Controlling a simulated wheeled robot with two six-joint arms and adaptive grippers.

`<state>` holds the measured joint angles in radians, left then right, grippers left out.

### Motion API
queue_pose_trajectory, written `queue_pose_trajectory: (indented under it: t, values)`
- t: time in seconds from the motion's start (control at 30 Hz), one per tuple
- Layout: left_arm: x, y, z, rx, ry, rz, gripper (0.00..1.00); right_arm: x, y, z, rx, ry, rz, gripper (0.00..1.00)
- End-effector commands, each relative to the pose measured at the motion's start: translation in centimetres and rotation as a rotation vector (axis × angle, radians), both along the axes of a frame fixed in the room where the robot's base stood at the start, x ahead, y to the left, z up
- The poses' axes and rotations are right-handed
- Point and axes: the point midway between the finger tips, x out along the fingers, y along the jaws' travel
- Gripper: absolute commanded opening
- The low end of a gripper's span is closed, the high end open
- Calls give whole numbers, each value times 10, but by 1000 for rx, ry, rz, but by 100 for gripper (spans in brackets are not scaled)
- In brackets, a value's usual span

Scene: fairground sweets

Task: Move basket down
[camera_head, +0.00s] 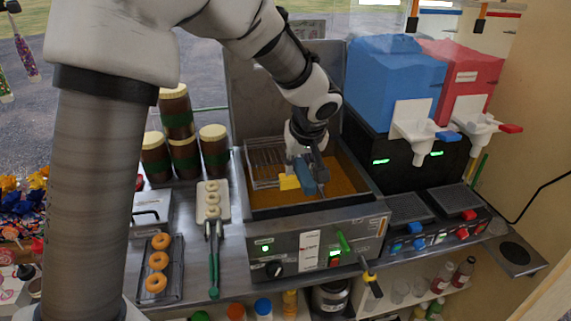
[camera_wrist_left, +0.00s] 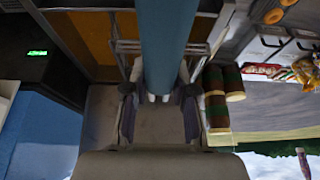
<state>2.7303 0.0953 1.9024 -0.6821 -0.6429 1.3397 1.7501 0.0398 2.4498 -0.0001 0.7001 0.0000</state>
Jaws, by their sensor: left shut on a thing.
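The wire basket (camera_head: 264,160) sits at the left side of the deep fryer (camera_head: 312,247), over the orange-brown oil. My left gripper (camera_head: 309,172) is above the fryer, shut on the basket's blue handle (camera_head: 307,184). A yellow piece (camera_head: 289,182) shows just left of the handle. In the left wrist view the blue handle (camera_wrist_left: 168,45) runs between the fingers of the left gripper (camera_wrist_left: 158,97), and parts of the wire basket (camera_wrist_left: 125,46) show behind it. I cannot tell how deep the basket is in the oil. My right gripper is not in view.
Left of the fryer are a tray of pale rings (camera_head: 213,201), tongs (camera_head: 213,262), a rack of doughnuts (camera_head: 158,262) and brown jars (camera_head: 184,158). Right stand the blue (camera_head: 390,80) and red (camera_head: 468,75) slush machines. The fryer's raised back panel (camera_head: 250,95) stands behind the arm.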

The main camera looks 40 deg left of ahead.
Motion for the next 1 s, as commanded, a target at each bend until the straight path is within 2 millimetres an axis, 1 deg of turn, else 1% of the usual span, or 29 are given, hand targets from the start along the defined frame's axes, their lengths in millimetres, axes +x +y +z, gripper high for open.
queue_pose_trajectory:
  t: [0.03,0.1,0.37,0.7,1.0]
  values:
    - [0,-2,-5,2,1,-5,0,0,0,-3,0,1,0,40]
    - [0,-3,-10,3,0,-10,0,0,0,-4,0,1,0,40]
    - [-1,-3,-20,4,-3,-10,0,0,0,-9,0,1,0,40]
    - [-1,-3,-47,4,-2,-9,0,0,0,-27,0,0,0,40]
    - [8,7,-43,4,-3,-10,0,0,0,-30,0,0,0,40]
